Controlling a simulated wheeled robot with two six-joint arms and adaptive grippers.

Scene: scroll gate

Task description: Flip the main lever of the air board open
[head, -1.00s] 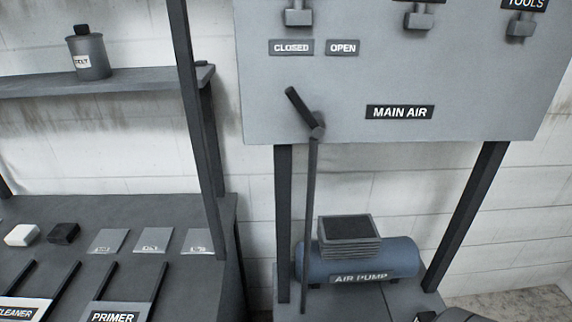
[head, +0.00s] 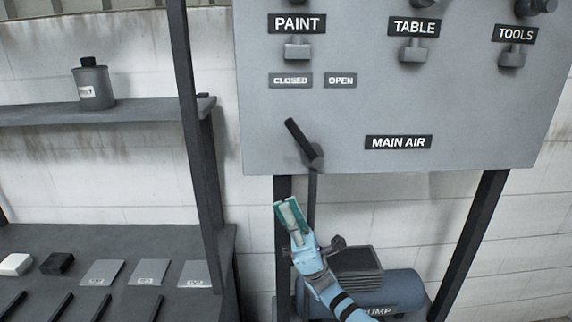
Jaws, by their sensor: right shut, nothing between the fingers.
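The main lever (head: 303,142) is a dark bar on the lower left of the grey air board (head: 460,110). It tilts up and to the left from its pivot, toward the side of the CLOSED label (head: 290,80). The OPEN label (head: 340,80) sits to the right of that one. The MAIN AIR label (head: 398,142) is right of the lever. My right gripper (head: 288,208), with teal fingertips, is shut and empty. It shows below the lever, apart from it in the picture. My left gripper is not in view.
The air pump (head: 395,290) stands below the board, partly hidden by my right arm. Dark posts (head: 468,240) hold the board. At left are a shelf with a can (head: 92,84) and a dark bench (head: 180,240) with several flat plates.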

